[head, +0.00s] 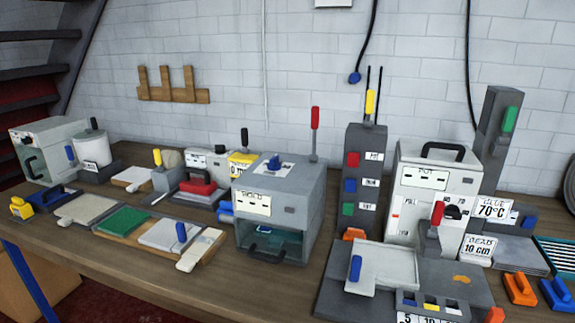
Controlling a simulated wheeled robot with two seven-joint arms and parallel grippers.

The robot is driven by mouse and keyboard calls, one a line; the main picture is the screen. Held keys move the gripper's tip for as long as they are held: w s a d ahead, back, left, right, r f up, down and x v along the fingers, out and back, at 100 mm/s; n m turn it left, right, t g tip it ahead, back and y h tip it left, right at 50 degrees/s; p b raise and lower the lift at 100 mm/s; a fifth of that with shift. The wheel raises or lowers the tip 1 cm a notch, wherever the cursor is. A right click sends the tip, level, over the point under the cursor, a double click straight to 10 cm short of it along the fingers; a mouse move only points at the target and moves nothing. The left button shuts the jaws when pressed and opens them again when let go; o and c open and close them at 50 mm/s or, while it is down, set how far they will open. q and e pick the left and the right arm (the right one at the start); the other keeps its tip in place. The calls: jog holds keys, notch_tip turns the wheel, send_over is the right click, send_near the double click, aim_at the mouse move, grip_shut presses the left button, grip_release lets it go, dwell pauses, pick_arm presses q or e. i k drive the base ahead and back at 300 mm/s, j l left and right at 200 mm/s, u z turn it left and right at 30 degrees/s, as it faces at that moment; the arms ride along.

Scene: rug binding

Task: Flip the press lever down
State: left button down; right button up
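Neither of my grippers shows in the head view. Several levers stand on the workbench, and I cannot tell for certain which is the press lever. A tall red-handled lever (315,118) stands upright at the back right of a grey box (305,203) with an open front. A shorter red-handled lever (437,213) stands upright in front of a white machine (408,178) with a black top handle. A green-handled lever (510,119) is up on a grey column (491,135) at the right. A yellow handle (370,102) tops another grey column (366,150).
The wooden workbench (150,284) is crowded. A board with a green pad (122,221) lies at the left front. A grey plate with a light tray (386,257) lies at the right front. Orange (520,289) and blue (558,294) handled blocks sit at the right edge.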

aim_at(315, 110)
jog(key=i+j+z, duration=0.2)
jog(key=j, duration=0.8)
jog(key=i+j+z, duration=0.2)
jog(key=j, duration=0.85)
jog(key=i+j+z, duration=0.2)
jog(key=j, duration=0.85)
jog(key=j+z, duration=0.15)
jog(key=j, duration=0.9)
jog(key=i, duration=0.05)
